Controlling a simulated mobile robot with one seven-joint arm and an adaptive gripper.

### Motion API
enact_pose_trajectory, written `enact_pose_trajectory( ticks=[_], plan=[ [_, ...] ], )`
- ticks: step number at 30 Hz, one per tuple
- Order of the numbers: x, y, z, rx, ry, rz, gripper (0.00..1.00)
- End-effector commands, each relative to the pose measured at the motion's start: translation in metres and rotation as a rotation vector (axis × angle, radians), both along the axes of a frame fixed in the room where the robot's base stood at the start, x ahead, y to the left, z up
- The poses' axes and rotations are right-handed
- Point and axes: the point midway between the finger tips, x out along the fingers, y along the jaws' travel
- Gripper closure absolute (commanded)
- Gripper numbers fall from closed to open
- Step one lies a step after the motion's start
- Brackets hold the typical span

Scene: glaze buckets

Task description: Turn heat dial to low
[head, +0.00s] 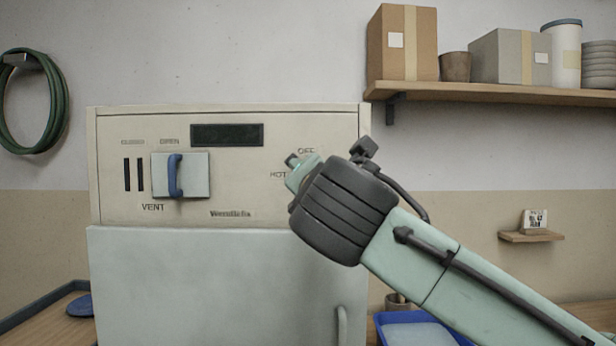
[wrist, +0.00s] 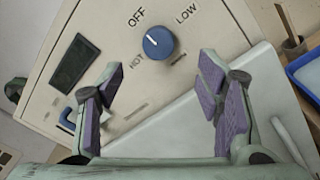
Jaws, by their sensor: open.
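The heat dial (wrist: 158,43) is a round blue knob on the cream control panel, in the upper middle of the wrist view. OFF is printed at its upper left, LOW at its upper right and HOT at its lower left. A small pale mark on the knob appears to point up-left, towards OFF. My gripper (wrist: 160,78) is open and empty, its purple-padded fingers spread wide with the dial beyond the gap, not touching it. In the head view my gripper (head: 300,172) is in front of the panel's right part and hides the dial.
The panel (head: 232,165) also has a vent slider with a blue handle (head: 175,175) and a dark display (head: 227,135). A pale door (head: 200,285) lies below. A shelf (head: 500,94) with boxes is at the upper right, and a blue tray (head: 388,322) at the lower right.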

Motion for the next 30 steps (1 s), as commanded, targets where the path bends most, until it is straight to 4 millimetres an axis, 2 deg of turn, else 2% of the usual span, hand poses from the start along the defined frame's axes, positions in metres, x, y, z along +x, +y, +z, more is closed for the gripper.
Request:
enact_pose_trajectory(
  ticks=[9,15,20,28,30],
  plan=[
    [0.059,0.006,0.003,0.004,0.0,0.003,0.41],
    [0.086,0.009,0.002,0.004,-0.001,0.004,0.41],
    [0.096,0.009,0.001,0.003,-0.003,0.004,0.41],
    [0.097,0.009,0.0,0.003,-0.003,0.004,0.41],
    [0.097,0.009,0.0,0.003,-0.003,0.004,0.45]
  ],
)
